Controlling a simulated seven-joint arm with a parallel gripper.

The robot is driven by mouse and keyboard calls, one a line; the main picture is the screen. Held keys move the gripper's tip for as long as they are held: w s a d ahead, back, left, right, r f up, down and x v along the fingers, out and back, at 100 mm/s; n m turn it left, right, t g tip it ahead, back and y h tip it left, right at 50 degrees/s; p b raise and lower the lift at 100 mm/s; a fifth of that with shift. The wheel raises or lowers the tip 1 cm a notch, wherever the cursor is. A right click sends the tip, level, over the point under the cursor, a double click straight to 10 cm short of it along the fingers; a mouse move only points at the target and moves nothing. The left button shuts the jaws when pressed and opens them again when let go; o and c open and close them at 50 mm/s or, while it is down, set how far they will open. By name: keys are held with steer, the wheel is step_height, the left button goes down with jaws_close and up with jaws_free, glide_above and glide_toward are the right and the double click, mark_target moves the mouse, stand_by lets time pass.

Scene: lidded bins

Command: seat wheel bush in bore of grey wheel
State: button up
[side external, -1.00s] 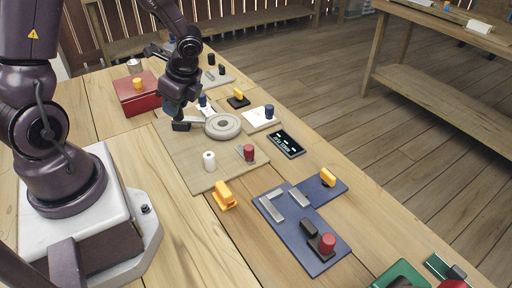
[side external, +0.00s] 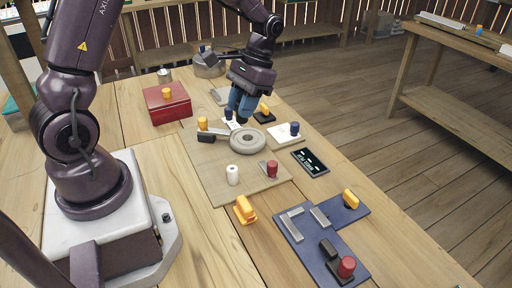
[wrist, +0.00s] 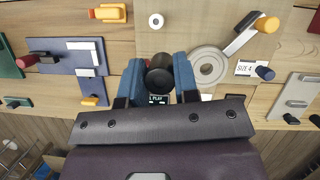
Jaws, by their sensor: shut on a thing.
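The grey wheel (side external: 247,138) lies flat on a tan mat, its round bore open at the centre; it also shows right of my fingers in the wrist view (wrist: 221,78). My gripper (side external: 239,114) is above the mat, behind the wheel in the side view. In the wrist view my blue fingers are shut on a dark cylinder (wrist: 160,80), off to the left of the bore. A white hollow cylinder (side external: 232,175) stands upright on the mat. I cannot tell by looks which cylinder is the wheel bush.
A lever with an orange knob (wrist: 267,24) reaches to the wheel's edge. A white card with a blue knob (side external: 294,130) and a dark display (side external: 310,162) lie right of the mat. A red box (side external: 167,103) stands back left. A blue plate (side external: 330,250) lies in front.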

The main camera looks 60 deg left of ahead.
steer(key=s+a+f, duration=0.2)
steer(key=s+a, duration=0.2)
steer(key=s, duration=0.3)
steer(key=w+a+f, duration=0.2)
steer(key=w+f, duration=0.1)
steer(key=w, duration=0.1)
steer(key=w+a+f, duration=0.1)
steer(key=w+f, duration=0.2)
steer(key=w, duration=0.1)
steer(key=w+a+f, duration=0.2)
steer(key=w+f, duration=0.1)
steer(key=w, duration=0.1)
steer(key=shift+a+f, duration=0.1)
steer(key=shift+a, duration=0.25)
steer(key=f, duration=0.3)
steer(key=shift+w+a+f, duration=0.15)
steer(key=shift+w+f, duration=0.05)
steer(key=shift+w, duration=0.2)
steer(key=shift+f, duration=0.3)
steer(key=shift+f, duration=0.25)
